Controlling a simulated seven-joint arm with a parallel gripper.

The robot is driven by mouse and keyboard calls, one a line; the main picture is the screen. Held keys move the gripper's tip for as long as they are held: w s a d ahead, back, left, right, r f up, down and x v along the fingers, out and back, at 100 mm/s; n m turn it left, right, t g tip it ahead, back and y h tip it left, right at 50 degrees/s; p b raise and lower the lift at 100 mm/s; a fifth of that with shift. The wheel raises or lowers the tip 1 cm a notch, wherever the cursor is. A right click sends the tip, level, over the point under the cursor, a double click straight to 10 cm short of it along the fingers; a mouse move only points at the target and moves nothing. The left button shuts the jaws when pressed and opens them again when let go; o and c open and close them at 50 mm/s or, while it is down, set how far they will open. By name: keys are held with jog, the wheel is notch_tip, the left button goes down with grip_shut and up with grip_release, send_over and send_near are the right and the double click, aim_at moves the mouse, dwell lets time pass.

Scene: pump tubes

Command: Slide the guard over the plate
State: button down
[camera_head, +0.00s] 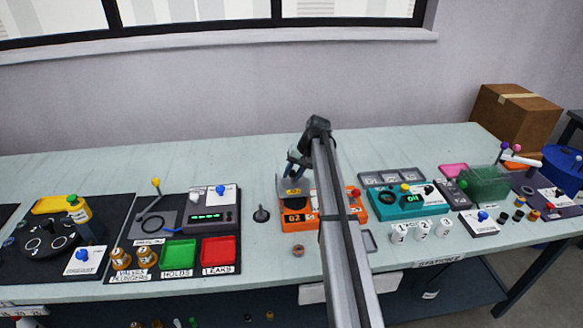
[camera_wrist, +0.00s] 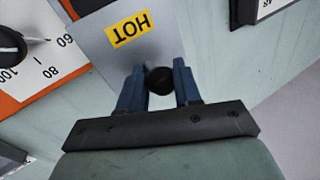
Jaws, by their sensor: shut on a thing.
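The guard (camera_head: 283,186) is a flat grey sheet with a yellow HOT label; it fills the upper middle of the wrist view (camera_wrist: 100,42). A round black knob (camera_wrist: 159,81) sits at its edge. My gripper (camera_wrist: 156,70) is shut on this knob, with one blue finger on each side. In the head view my gripper (camera_head: 297,166) is at the back of the orange heater unit (camera_head: 300,219), above the guard. The unit's white dial face (camera_wrist: 42,62) shows in the wrist view.
A teal unit (camera_head: 396,204) stands close to the right of the orange unit. A small dark stand (camera_head: 261,214) and a grey console (camera_head: 211,211) are to the left. A small brown cap (camera_head: 298,251) lies in front. Bare table lies behind the orange unit.

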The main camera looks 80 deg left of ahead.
aim_at(289, 194)
jog(key=d, duration=0.6)
jog(key=shift+d, duration=0.1)
jog(key=c, duration=0.8)
grip_release()
jog(key=v, duration=1.3)
jog(key=shift+w+r, duration=0.1)
jog(key=shift+r, duration=0.3)
